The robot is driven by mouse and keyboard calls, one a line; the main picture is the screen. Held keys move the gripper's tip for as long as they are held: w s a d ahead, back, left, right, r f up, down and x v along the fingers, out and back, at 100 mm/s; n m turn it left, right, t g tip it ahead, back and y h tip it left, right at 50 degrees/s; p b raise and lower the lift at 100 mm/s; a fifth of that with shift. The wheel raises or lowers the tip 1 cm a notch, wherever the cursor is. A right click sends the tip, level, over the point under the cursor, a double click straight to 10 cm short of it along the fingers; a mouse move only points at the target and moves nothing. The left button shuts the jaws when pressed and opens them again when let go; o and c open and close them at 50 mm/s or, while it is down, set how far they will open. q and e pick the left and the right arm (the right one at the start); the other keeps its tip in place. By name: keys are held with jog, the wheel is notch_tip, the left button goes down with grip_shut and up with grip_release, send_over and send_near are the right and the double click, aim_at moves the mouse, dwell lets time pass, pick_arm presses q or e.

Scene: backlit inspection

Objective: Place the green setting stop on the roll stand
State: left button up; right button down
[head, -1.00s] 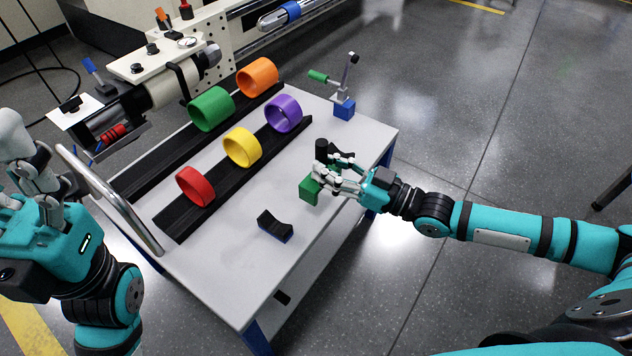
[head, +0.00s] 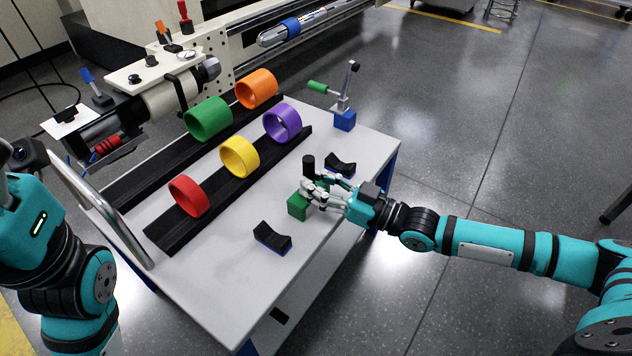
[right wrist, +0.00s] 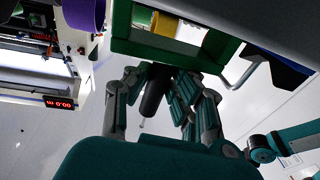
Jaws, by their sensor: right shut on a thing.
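The green setting stop (head: 298,205) is a green block with an upright black handle (head: 308,163) in the head view. My right gripper (head: 314,190) is shut on it, with the fingers around the handle. In the right wrist view the handle (right wrist: 156,92) sits between the fingers, and the stop's green part (right wrist: 122,22) looks like an open frame. The roll stand seems to be two black saddles on blue bases, a near one (head: 272,236) and a far one (head: 341,167). The stop is between them; I cannot tell if it touches the table. My left gripper is mostly cut off at the left edge.
Black rails (head: 160,230) on the white table (head: 215,285) hold several coloured rings. A clamp on a blue block (head: 344,120) stands at the far corner. A metal handrail (head: 108,220) runs along the left side. The table's front is clear.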

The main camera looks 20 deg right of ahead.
jog(key=c, duration=1.2)
grip_release()
jog(key=shift+o, duration=0.2)
